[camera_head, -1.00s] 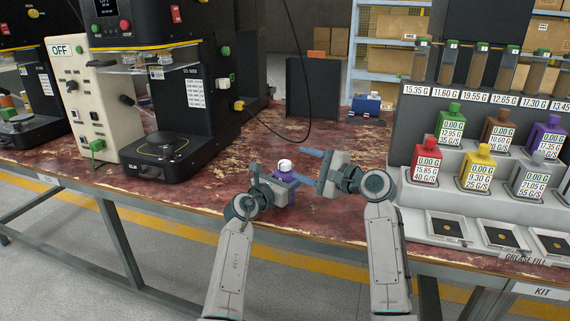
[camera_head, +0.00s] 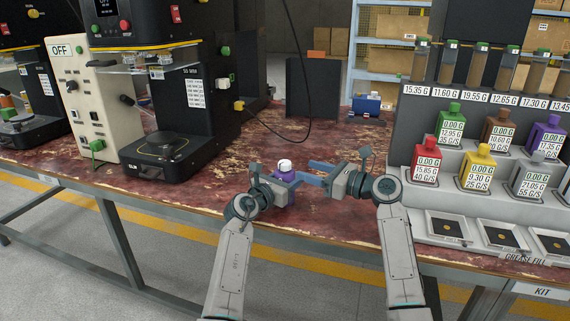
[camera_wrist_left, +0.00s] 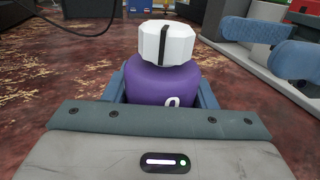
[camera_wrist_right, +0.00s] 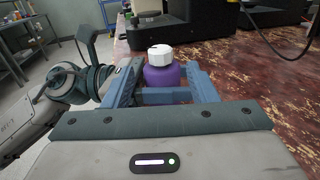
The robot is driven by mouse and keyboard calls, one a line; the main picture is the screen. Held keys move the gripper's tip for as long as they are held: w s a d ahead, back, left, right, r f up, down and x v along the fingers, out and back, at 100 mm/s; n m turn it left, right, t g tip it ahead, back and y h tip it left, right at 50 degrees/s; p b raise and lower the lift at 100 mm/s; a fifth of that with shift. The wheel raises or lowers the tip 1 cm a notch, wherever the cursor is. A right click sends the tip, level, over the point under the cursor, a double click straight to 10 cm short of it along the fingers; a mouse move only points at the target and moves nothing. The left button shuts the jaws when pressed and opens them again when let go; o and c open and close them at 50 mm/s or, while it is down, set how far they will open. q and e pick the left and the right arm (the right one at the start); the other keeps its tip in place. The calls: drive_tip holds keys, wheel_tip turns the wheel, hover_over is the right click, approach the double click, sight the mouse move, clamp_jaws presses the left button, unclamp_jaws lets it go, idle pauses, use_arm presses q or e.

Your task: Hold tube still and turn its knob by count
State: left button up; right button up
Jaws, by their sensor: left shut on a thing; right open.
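A purple tube (camera_head: 287,175) with a white faceted knob (camera_head: 285,165) stands upright on the worn red bench top. In the left wrist view the knob (camera_wrist_left: 167,43) has a dark stripe down its near side, and part of a white mark shows on the purple body (camera_wrist_left: 165,85). My left gripper (camera_head: 280,184) is shut around the tube's body, below the knob. My right gripper (camera_head: 312,171) is open to the right of the tube. In the right wrist view the tube (camera_wrist_right: 162,78) shows between and beyond its fingers, which are apart from the knob.
A dispenser rack (camera_head: 405,185) with several coloured bottles and small trays stands at the right. A black press machine (camera_head: 160,150) and a cream control box (camera_head: 100,100) stand at the left. A black cable crosses the back. Bench around the tube is mostly clear.

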sight(290, 165)
drive_tip(key=x, duration=0.8)
drive_tip(key=shift+w+a, duration=0.15)
drive_tip(key=shift+a, duration=0.05)
drive_tip(key=c, duration=1)
drive_tip(key=shift+o, duration=0.2)
drive_tip(key=shift+t, duration=0.3)
